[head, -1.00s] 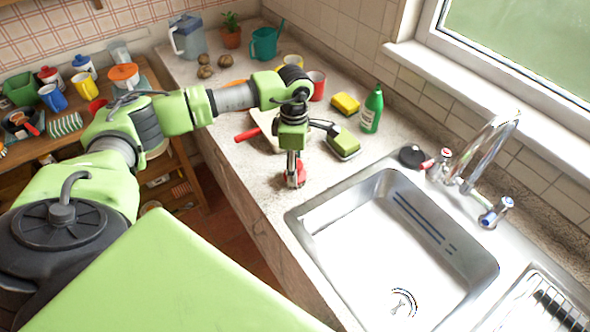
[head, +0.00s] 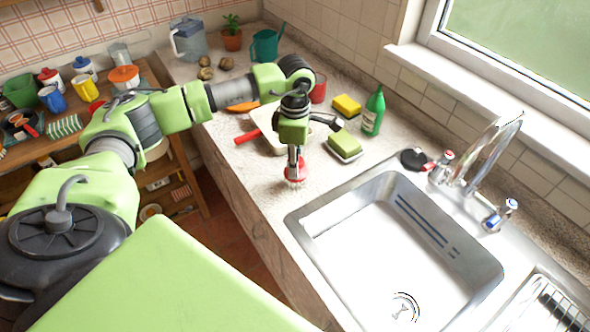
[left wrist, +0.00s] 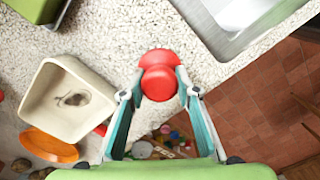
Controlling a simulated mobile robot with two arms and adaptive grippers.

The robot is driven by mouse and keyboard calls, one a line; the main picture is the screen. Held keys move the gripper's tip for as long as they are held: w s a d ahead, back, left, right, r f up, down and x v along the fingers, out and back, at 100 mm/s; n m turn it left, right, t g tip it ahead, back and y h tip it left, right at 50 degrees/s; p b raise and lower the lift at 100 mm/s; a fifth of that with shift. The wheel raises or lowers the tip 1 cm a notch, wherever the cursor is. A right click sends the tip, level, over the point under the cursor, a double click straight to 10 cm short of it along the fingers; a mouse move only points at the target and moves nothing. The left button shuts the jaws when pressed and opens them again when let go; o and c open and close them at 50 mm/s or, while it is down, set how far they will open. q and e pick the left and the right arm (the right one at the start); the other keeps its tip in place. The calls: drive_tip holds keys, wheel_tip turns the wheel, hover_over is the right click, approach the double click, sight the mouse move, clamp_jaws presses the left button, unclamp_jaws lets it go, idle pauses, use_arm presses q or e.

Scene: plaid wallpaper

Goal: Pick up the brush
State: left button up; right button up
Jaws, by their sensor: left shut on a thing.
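The brush (head: 297,173) is red, with pale bristles at its lower end in the head view. In the left wrist view the brush (left wrist: 160,80) shows from above as a round red knob over a wider red body. My left gripper (head: 295,163) points down over the counter and is shut on the brush's top. Its two fingertips (left wrist: 160,92) press on the knob from either side. The brush is upright, just above the counter or barely touching it; I cannot tell which. My right gripper is in neither view.
The sink (head: 400,250) lies to the right. A green-and-yellow sponge (head: 344,146), a green bottle (head: 373,112) and a yellow sponge (head: 346,105) stand behind. A cream dish (left wrist: 38,100) and an orange plate (left wrist: 48,146) are nearby. The counter's front edge is close.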

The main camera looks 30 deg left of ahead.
use_arm(q)
drive_tip(key=s+d+r+b, duration=0.2)
drive_tip(key=s+r+b, duration=0.3)
drive_tip(key=s+r, duration=0.6)
drive_tip(key=s, duration=0.3)
drive_tip(key=shift+d+b, duration=0.15)
drive_tip(key=shift+b, duration=0.15)
drive_tip(key=shift+w, duration=0.1)
